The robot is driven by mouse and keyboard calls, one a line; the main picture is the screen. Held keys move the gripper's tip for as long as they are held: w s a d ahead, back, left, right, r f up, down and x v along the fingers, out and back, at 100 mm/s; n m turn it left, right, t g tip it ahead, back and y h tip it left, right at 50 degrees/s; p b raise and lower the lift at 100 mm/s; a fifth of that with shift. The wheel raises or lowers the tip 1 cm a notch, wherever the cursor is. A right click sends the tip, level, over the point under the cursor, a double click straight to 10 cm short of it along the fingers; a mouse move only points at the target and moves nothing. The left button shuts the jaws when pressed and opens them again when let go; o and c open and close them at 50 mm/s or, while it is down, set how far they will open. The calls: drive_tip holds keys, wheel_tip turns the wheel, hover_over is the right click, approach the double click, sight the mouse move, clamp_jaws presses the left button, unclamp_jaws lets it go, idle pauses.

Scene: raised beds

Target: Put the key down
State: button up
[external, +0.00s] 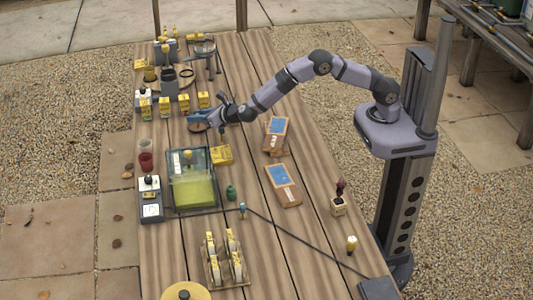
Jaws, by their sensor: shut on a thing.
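My gripper (198,119) is at the left end of my outstretched arm, low over the upper left part of the wooden table (255,75). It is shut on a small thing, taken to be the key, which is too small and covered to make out. A brown round thing (198,127) shows right under the fingertips; I cannot tell whether they touch it.
Several yellow-labelled boxes (204,100) stand just behind my gripper. A clear case with yellow-green contents (194,193) stands in front, with a yellow box (221,155) beside it. Two brown-and-blue packets (284,184) lie to the right. Bare planks show between them.

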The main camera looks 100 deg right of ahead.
drive_tip(key=shift+f, duration=0.25)
drive_tip(key=o, duration=1.1)
drive_tip(key=shift+c, duration=0.2)
drive_tip(key=shift+r, duration=0.1)
drive_tip(key=shift+r+p, duration=0.7)
drive_tip(key=shift+p, duration=0.05)
drive_tip(key=b+v, duration=0.2)
drive_tip(key=v, duration=1)
drive_tip(key=shift+f+b, duration=0.15)
drive_tip(key=shift+b, duration=0.15)
